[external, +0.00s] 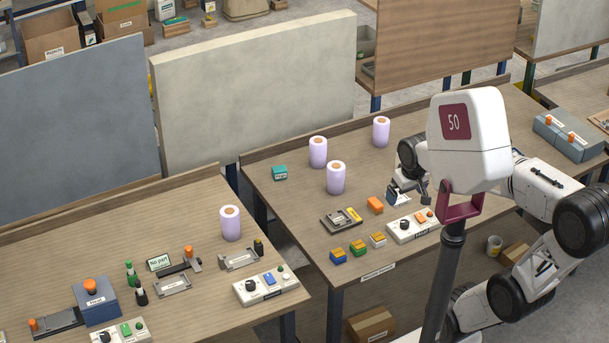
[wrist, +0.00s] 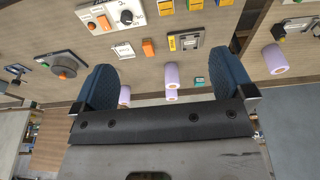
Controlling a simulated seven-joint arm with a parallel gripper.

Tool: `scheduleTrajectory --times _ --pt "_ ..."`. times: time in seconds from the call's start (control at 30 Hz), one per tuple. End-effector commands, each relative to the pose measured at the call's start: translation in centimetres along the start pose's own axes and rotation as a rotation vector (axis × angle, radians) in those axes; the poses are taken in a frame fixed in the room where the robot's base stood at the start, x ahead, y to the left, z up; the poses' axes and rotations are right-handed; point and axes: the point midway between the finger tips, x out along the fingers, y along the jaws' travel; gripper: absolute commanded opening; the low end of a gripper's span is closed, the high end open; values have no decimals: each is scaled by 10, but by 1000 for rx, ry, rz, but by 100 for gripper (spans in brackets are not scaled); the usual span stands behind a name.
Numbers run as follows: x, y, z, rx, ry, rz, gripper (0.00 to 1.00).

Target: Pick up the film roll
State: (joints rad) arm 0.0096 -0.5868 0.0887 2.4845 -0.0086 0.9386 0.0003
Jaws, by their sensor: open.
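Three upright lilac film rolls with brown cores stand on the right-hand table in the external view: a front one (external: 336,178), a middle one (external: 318,152) and a back one (external: 381,131). Another film roll (external: 230,222) stands on the left-hand table. My gripper (external: 408,193) is open and empty above the right-hand table, to the right of the front roll and apart from it. In the wrist view my gripper (wrist: 162,62) shows two blue-grey fingers wide apart.
A white control box (external: 412,226), an orange block (external: 375,205) and a dark tape holder (external: 342,220) lie near my gripper. Small colored blocks (external: 358,248) line the front edge. A teal box (external: 280,173) sits at the left edge. Bare table surrounds the rolls.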

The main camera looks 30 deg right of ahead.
Motion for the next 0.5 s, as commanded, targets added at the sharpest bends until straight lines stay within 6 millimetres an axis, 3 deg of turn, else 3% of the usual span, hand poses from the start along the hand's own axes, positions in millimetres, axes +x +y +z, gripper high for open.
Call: scheduleTrajectory --times 0.5 --pt "24 2 -122 -62 -67 -8 100"
